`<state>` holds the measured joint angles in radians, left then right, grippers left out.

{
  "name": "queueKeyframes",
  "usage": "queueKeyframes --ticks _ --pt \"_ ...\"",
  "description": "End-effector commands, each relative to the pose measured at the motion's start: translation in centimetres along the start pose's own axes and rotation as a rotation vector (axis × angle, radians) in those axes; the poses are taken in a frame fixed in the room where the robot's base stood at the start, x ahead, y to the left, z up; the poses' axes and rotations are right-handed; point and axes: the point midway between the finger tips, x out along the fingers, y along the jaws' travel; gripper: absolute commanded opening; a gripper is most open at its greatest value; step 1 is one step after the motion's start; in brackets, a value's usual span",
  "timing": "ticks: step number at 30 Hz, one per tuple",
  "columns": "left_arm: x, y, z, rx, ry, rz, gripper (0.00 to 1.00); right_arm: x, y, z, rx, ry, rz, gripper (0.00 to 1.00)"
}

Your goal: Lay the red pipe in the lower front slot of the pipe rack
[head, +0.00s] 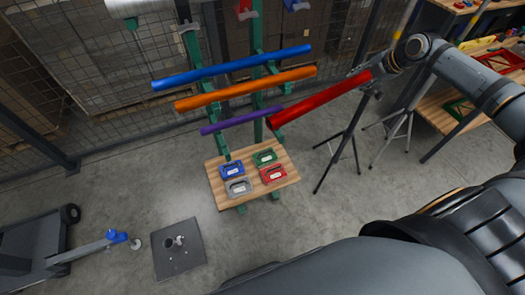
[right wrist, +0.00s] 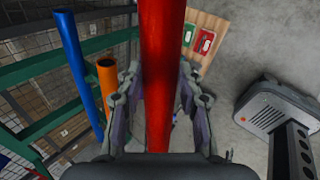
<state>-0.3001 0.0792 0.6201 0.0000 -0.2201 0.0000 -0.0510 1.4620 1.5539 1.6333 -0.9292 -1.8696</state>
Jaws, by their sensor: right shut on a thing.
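The red pipe (head: 318,99) is held in the air to the right of the green pipe rack (head: 257,62) in the head view. My right gripper (head: 366,76) is shut on the pipe near its right end, and the pipe slants down to the left. In the right wrist view the red pipe (right wrist: 162,75) runs between the two fingers of my right gripper (right wrist: 160,100). A blue pipe (head: 232,67), an orange pipe (head: 246,89) and a purple pipe (head: 242,118) lie on the rack, one below another. My left gripper is not in view.
A wooden board (head: 222,199) with blue, green, grey and red cases stands below the rack. Black tripod stands (head: 345,145) are right of it. A dark floor plate (head: 178,262) and a cart (head: 40,240) are at lower left. Wire mesh (head: 100,100) stands behind.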

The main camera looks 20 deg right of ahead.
Motion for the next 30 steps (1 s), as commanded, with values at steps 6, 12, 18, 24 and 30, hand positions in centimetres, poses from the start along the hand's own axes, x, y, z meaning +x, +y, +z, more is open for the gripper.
queueKeyframes --ticks 6,12,18,24,30 --pt "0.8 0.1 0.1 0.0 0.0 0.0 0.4 5.6 -1.9 -1.7 0.013 0.001 0.076 0.0" --pt "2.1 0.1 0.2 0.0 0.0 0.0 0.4 14.1 -5.0 -6.0 0.036 -0.011 0.203 0.0" --pt "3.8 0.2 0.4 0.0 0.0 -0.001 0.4 22.9 -7.8 -15.2 0.071 -0.048 0.391 0.0" --pt "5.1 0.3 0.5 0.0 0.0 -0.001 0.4 26.7 -8.4 -25.0 0.102 -0.103 0.548 0.0" --pt "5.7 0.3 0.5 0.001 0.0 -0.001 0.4 26.9 -7.8 -30.3 0.114 -0.145 0.626 0.0"
